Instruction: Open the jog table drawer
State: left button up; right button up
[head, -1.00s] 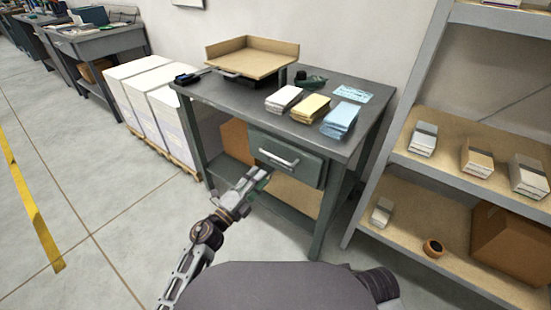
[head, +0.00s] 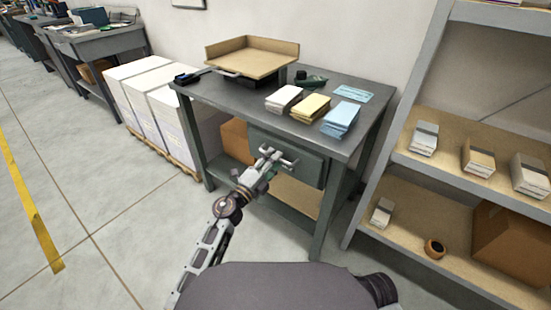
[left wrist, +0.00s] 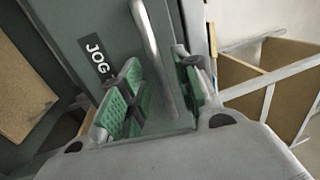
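The jog table (head: 232,101) is a dark grey-green table with one drawer (head: 308,166) under its top, and the drawer looks closed. Its front carries a white "JOG" label (left wrist: 97,55) in the left wrist view. The bar handle (head: 290,162) is light metal; it also shows in the left wrist view (left wrist: 152,45). My left gripper (head: 272,158) is at the handle. Its green-padded fingers (left wrist: 160,88) are apart, with the handle's end between them; I see no clear contact. My right gripper is out of view.
Paper stacks (head: 311,107) and a tan tray (head: 255,60) stand on the tabletop. A cardboard box (head: 236,138) is on the lower shelf. A shelving unit (head: 400,150) stands close on the right, white paper stacks (head: 150,95) on the left. Floor at left is clear.

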pick_arm(q)
jog(key=shift+x, duration=0.8)
grip_shut()
